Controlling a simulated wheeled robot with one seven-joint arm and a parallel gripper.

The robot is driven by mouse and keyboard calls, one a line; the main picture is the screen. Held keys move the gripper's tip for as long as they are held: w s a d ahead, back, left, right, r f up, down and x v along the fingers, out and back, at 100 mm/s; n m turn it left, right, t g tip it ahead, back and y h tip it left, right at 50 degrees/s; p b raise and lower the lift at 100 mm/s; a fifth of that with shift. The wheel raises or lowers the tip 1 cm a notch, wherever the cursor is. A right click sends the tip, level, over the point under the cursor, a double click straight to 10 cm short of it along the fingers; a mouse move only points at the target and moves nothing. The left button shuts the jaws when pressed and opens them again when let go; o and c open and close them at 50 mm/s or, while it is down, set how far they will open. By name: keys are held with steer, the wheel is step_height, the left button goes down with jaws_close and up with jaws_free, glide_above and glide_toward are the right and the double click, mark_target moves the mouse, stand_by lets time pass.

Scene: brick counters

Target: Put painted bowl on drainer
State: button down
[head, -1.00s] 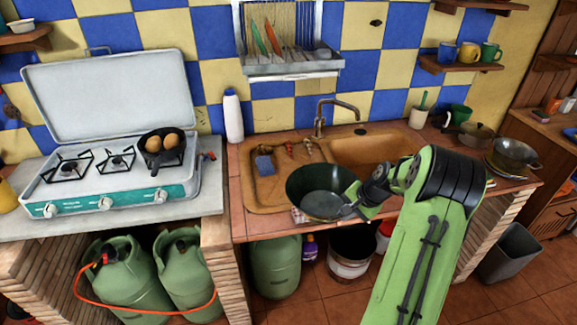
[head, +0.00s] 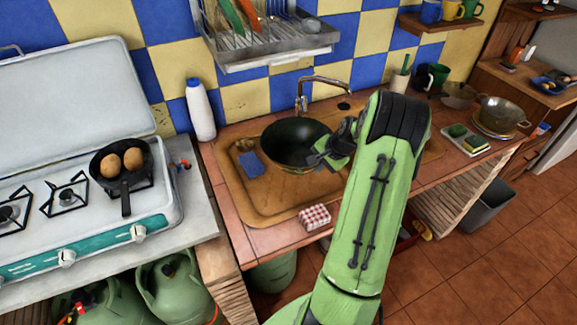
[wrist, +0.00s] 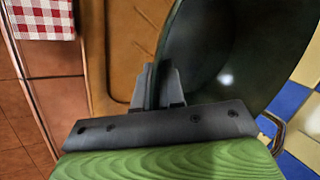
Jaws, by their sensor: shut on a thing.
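The painted bowl (head: 294,141), dark green inside, is in the head view above the sink area, in front of the tap. My gripper (head: 322,157) is shut on the bowl's right rim. In the wrist view the gripper (wrist: 157,88) pinches the edge of the bowl (wrist: 222,60), whose dark, shiny surface fills the upper right. The drainer (head: 270,45) is a metal wall rack at the top of the head view, above and behind the bowl. It holds several coloured plates, and its upper part is cut off.
A white bottle (head: 200,110) stands left of the sink, below the drainer's left end. The tap (head: 322,82) rises behind the bowl. A blue sponge (head: 249,163) lies on the sink board. The stove (head: 165,205) with a pan of eggs is at left. A checked cloth (head: 314,217) lies at the counter's front.

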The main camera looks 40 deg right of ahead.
step_height(320, 180, down, 8)
steer(key=shift+r+b, duration=0.1)
steer(key=shift+b, duration=0.2)
steer(key=c, duration=1.2)
jaws_free()
steer(key=shift+f, duration=0.25)
steer(key=shift+c, duration=0.2)
steer(key=a+p+v, duration=0.1)
steer(key=v, duration=1.1)
steer(key=w+a+r+n+g+h, duration=0.1)
steer(key=a+r+n, duration=0.4)
steer(key=a+r, duration=0.45)
steer(key=a+r+n, duration=0.4)
steer(key=a+r, duration=0.2)
steer(key=a, duration=0.6)
steer(key=s+a+r+n+t, duration=0.1)
steer(key=s+a+r+n, duration=0.2)
steer(key=s+a+n, duration=0.4)
steer(key=s+a, duration=0.5)
steer(key=s, duration=0.2)
steer(key=shift+n, duration=0.4)
